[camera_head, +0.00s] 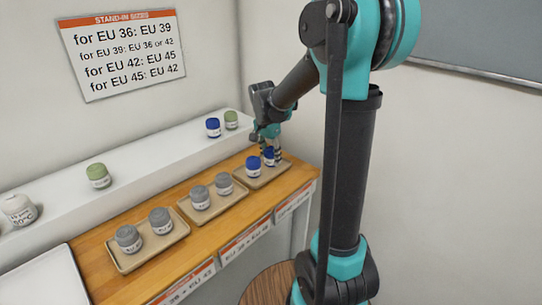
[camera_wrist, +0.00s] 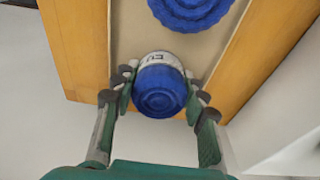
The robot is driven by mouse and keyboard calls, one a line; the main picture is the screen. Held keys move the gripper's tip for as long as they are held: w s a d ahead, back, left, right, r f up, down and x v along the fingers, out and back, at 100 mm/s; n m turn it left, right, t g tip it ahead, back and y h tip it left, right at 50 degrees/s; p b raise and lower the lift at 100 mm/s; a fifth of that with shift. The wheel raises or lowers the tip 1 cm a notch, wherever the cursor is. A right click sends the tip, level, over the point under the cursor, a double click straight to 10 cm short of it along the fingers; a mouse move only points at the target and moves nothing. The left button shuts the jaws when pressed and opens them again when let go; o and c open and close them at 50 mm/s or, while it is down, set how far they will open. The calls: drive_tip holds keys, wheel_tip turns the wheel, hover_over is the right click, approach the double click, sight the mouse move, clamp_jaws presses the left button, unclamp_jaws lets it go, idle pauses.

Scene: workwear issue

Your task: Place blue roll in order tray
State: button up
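Two blue rolls with white labels are at the far-right tan tray (camera_head: 277,176). The nearer blue roll (camera_head: 253,166) stands on the tray; it also seems to be the large blue top (camera_wrist: 190,8) in the wrist view. The other blue roll (camera_head: 269,158) is between the fingertips of my gripper (camera_head: 269,143). In the wrist view, my gripper (camera_wrist: 161,85) has a finger against each side of this blue roll (camera_wrist: 160,92). I cannot tell whether it touches the tray. Which tray is the order tray is not marked; a white tray (camera_head: 42,284) lies at lower left.
Two more tan trays on the wooden shelf hold grey rolls (camera_head: 200,197) and (camera_head: 128,238). The white ledge behind carries another blue roll (camera_head: 213,128), green rolls (camera_head: 98,175) and a white roll (camera_head: 19,209). A size sign (camera_head: 124,52) hangs on the wall.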

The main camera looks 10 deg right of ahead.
sight(267, 151)
drive_tip(key=o, duration=0.4)
drive_tip(key=shift+o, duration=0.2)
drive_tip(key=shift+r, duration=0.1)
drive_tip(key=r, duration=0.4)
drive_tip(key=a+r, duration=0.1)
drive_tip(key=r, duration=0.3)
drive_tip(key=s+r, duration=0.1)
drive_tip(key=r, duration=0.3)
drive_tip(key=shift+a, duration=0.25)
